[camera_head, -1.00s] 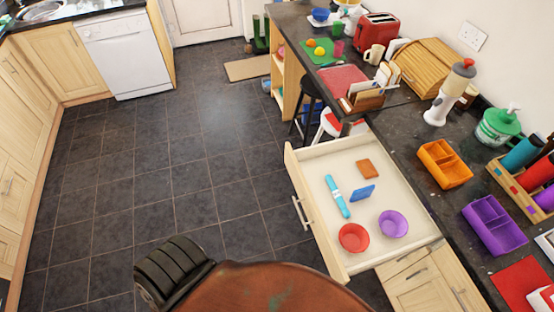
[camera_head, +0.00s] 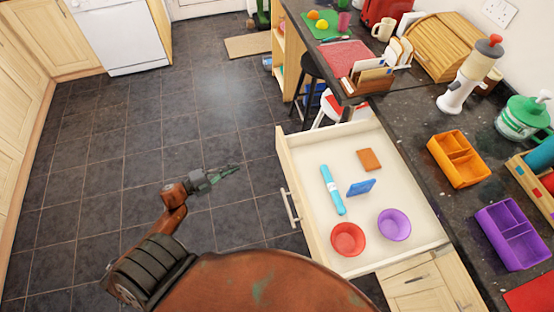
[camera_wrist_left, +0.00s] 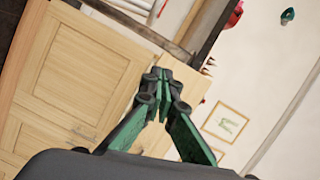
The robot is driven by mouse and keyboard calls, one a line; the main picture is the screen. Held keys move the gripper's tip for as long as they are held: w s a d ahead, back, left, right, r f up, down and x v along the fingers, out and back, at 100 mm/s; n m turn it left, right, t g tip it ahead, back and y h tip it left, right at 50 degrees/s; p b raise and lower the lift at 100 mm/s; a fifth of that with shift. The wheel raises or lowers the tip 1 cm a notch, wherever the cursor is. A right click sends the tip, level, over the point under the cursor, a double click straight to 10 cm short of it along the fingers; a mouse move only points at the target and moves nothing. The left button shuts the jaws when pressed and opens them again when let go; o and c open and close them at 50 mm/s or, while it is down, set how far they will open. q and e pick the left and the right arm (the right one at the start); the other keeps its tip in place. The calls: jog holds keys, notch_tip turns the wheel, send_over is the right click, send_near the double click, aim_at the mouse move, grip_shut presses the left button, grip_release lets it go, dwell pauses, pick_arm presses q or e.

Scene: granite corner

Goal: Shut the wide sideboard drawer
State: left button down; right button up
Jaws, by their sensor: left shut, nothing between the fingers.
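The wide drawer (camera_head: 383,162) is pulled open from the sideboard (camera_head: 433,284), its pale front panel (camera_head: 295,187) facing the floor on the left. A bar handle (camera_head: 290,206) sits on the front. Inside lie a red bowl (camera_head: 348,240), a purple bowl (camera_head: 394,225), a cyan stick-like item (camera_head: 332,190), a blue item (camera_head: 361,187) and an orange-brown block (camera_head: 369,159). My left gripper (camera_head: 236,168) is shut and empty, left of the drawer front and apart from it. The left wrist view shows its green fingers (camera_wrist_left: 163,95) with tips together. My right gripper is not in view.
The dark counter (camera_head: 415,135) carries an orange divided tray (camera_head: 455,158), a purple divided tray (camera_head: 512,233), a blender (camera_head: 470,76) and a bread box (camera_head: 432,46). A black stool (camera_head: 309,75) stands beyond the drawer. The tiled floor (camera_head: 120,150) left of the drawer is clear.

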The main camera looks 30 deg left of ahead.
aim_at(282, 155)
pick_arm(q)
jog(key=d+r+m+g+h, duration=0.2)
jog(key=d+r+m+h, duration=0.25)
jog(key=r+m, duration=0.2)
jog(key=shift+n, duration=0.25)
jog(key=x, duration=0.4)
jog(key=b+x, duration=0.1)
jog(key=x, duration=0.3)
jog(key=r+x, duration=0.1)
jog(key=x, duration=0.3)
jog(key=shift+s+d, duration=0.1)
jog(key=shift+d, duration=0.2)
jog(key=shift+w+d, duration=0.35)
jog(key=shift+w, duration=0.1)
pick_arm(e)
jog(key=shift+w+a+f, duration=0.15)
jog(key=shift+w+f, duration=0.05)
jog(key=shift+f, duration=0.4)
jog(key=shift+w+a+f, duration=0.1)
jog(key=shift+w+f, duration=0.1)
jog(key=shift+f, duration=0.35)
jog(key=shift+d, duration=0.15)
